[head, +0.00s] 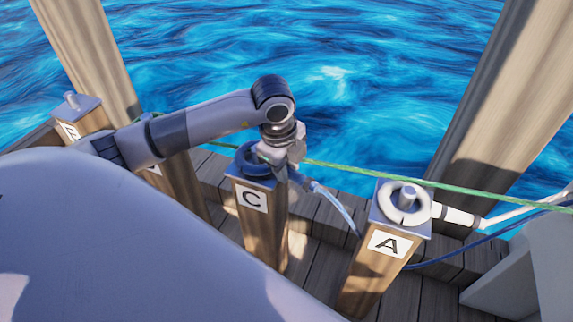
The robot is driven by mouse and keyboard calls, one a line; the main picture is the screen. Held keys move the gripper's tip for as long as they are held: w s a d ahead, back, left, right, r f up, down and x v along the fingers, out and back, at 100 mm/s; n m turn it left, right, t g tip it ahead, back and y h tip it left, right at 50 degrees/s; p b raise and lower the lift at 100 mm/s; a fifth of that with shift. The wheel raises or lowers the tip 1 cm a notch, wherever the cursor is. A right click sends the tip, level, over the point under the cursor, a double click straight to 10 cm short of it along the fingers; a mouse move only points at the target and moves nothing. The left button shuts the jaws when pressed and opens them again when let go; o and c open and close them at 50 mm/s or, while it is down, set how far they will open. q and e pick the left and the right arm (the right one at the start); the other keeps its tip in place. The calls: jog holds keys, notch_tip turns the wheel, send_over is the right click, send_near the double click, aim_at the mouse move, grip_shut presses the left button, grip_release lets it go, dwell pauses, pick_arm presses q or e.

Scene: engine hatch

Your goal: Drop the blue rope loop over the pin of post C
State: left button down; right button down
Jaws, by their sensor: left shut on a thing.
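Post C (260,230) is a wooden post with a metal cap and a white "C" label. The blue rope loop (250,161) is at the cap, low over it or resting on it; I cannot tell which. The pin of post C is hidden, so I cannot see whether the loop is around it. My left gripper (277,157) is shut on the blue rope loop at its right side, above the cap. A pale sleeve (332,200) runs down to the right from the gripper. My right gripper is not in view.
Post A (375,265), at right, carries a white loop (391,211) around its pin (407,196). Post B (84,116) stands far left with a bare pin (70,98). A green rope (440,186) crosses behind post A. Large wooden piles (490,100) and water lie beyond.

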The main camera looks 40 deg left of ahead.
pick_arm(q)
jog(key=c, duration=0.8)
grip_release()
jog(key=r, duration=0.2)
jog(key=shift+s+r+p, duration=0.2)
jog(key=shift+r+p, duration=0.1)
jog(key=shift+p, duration=0.1)
jog(key=r, duration=0.2)
jog(key=s+r+p, duration=0.1)
jog(key=r, duration=0.1)
jog(key=shift+r, duration=0.25)
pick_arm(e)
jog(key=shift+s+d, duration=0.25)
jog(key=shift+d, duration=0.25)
